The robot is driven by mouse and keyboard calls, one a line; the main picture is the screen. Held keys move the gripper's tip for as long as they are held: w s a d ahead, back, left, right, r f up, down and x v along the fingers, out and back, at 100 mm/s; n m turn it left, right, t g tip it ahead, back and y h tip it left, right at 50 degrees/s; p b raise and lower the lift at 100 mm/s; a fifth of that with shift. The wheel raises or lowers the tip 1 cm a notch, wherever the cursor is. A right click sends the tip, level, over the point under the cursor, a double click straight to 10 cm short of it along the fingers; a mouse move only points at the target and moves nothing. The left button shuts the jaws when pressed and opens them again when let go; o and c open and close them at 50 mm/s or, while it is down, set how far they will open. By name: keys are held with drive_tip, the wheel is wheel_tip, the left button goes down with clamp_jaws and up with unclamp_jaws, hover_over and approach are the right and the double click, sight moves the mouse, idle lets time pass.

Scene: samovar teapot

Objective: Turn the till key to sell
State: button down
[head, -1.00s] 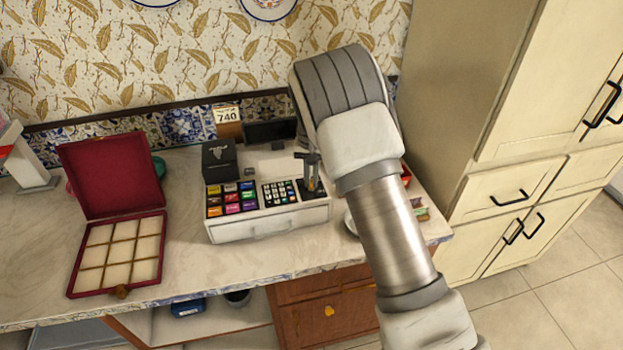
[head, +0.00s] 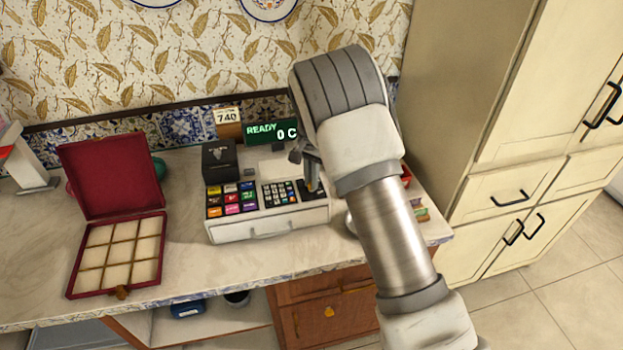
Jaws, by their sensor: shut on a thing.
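The till (head: 268,228) stands on the counter in the head view, with coloured keys, a number pad and a closed drawer front. Its display (head: 271,131) is lit green and reads "READY" and "0 C". My gripper (head: 312,186) is at the right end of the till's top, over the dark key panel (head: 318,195), beside the number pad. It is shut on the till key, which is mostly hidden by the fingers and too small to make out. My arm covers the area to the right of the till.
An open red box (head: 73,272) with cream compartments stands to the left. A black printer (head: 220,162) sits at the till's back left. A sign reading 740 (head: 228,116) stands behind. A tall cream cabinet (head: 470,110) bounds the right. Bare counter (head: 190,240) lies between box and till.

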drive_tip(key=c, duration=1)
unclamp_jaws()
drive_tip(key=shift+o, duration=0.2)
wheel_tip(320, 180, up, 18)
drive_tip(key=shift+f, duration=0.25)
